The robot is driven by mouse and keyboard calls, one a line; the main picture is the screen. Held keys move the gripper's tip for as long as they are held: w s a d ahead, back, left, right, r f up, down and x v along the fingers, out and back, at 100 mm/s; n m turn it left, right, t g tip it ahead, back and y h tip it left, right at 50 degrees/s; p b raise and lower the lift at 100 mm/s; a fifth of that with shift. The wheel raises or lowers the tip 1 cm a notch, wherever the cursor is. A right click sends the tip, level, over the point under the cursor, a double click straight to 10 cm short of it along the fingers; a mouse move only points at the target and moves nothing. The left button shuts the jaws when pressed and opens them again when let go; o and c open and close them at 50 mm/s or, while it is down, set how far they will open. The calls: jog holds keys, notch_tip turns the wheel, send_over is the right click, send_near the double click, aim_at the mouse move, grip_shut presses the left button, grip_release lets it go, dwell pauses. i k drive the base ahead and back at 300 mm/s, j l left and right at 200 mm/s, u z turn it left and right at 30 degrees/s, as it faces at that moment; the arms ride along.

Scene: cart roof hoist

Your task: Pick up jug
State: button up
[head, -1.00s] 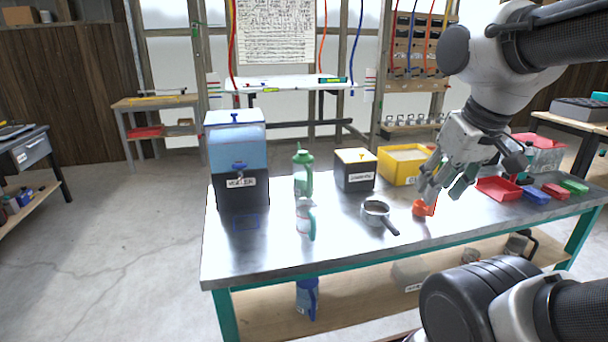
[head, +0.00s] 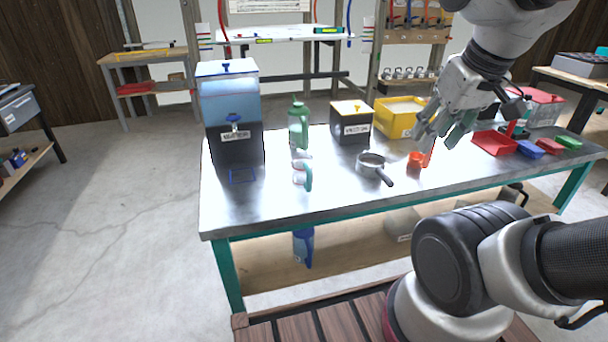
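Several jug-like vessels show in the head view. A clear jug with a green handle (head: 301,172) stands at the table's front left. A taller green-lidded jug (head: 298,127) stands upright behind it. A blue jug (head: 303,246) stands on the shelf under the table. The frames do not show which one is meant. My gripper (head: 441,130) hangs over the right half of the table, fingers pointing down, apart and empty. It is well to the right of all these vessels, above and near a small orange cup (head: 414,161).
A blue-and-black dispenser (head: 231,115) stands at the table's left end. A black box (head: 352,125), a yellow bin (head: 396,118) and a saucepan (head: 370,164) stand in the middle. Red (head: 494,143) and blue trays lie right.

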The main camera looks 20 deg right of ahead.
aim_at(298, 115)
jog(key=i+l, duration=0.15)
jog(key=i, duration=0.3)
jog(key=i+l, duration=0.15)
jog(key=i, duration=0.35)
